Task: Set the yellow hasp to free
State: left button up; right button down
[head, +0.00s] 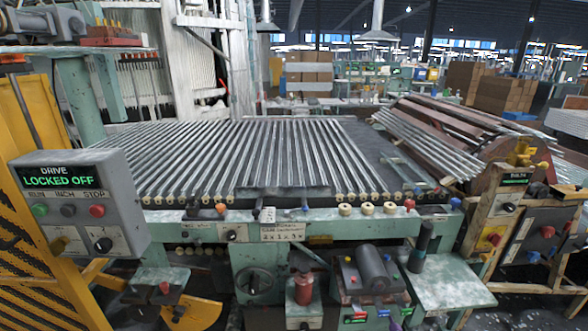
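A grey drive control box (78,205) stands at the left in the head view. Its screen (58,177) reads "DRIVE LOCKED OFF". A small dull yellow part (60,245), which looks like the hasp, sits at the lower left of its front. It is too small to tell its exact setting. A black rotary knob (103,244) is to its right. Above them are a green RUN button (39,210), a dark INCH button (68,210) and a red STOP button (97,210). I cannot make out either of my grippers in this view.
A yellow guard (35,120) stands behind the box. Another panel (545,235) with buttons is at the right. A green pedestal with a red button (164,287) stands low beside the box.

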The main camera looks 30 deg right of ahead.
aim_at(484, 256)
jog(key=z, duration=2.5)
